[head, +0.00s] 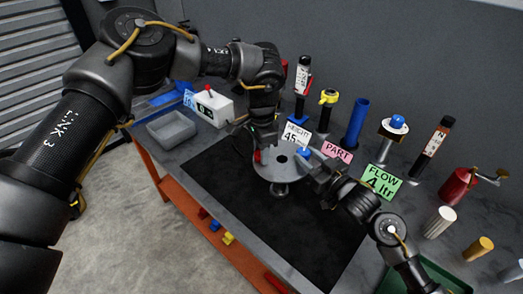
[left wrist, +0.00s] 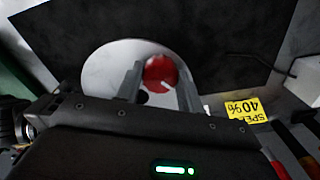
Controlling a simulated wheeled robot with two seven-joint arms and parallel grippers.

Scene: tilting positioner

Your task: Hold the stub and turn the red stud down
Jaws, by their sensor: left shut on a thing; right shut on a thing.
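The positioner's grey round plate (head: 272,171) stands on a short post above the black mat, with a dark hole near its middle. The red stud (head: 257,157) is at its left edge. In the left wrist view the red stud (left wrist: 160,73) sits between my two fingers over the pale plate (left wrist: 105,70). My left gripper (head: 256,150) is shut on the red stud. My right gripper (head: 312,170) is there, shut on what seems to be the stub, mostly hidden by the gripper.
Along the back stand a white box with a red knob (head: 210,104), several upright tools, a blue tube (head: 355,122) and sign cards. A grey tray (head: 171,130) is at left, a red can (head: 457,186) at right. The black mat (head: 290,235) in front is clear.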

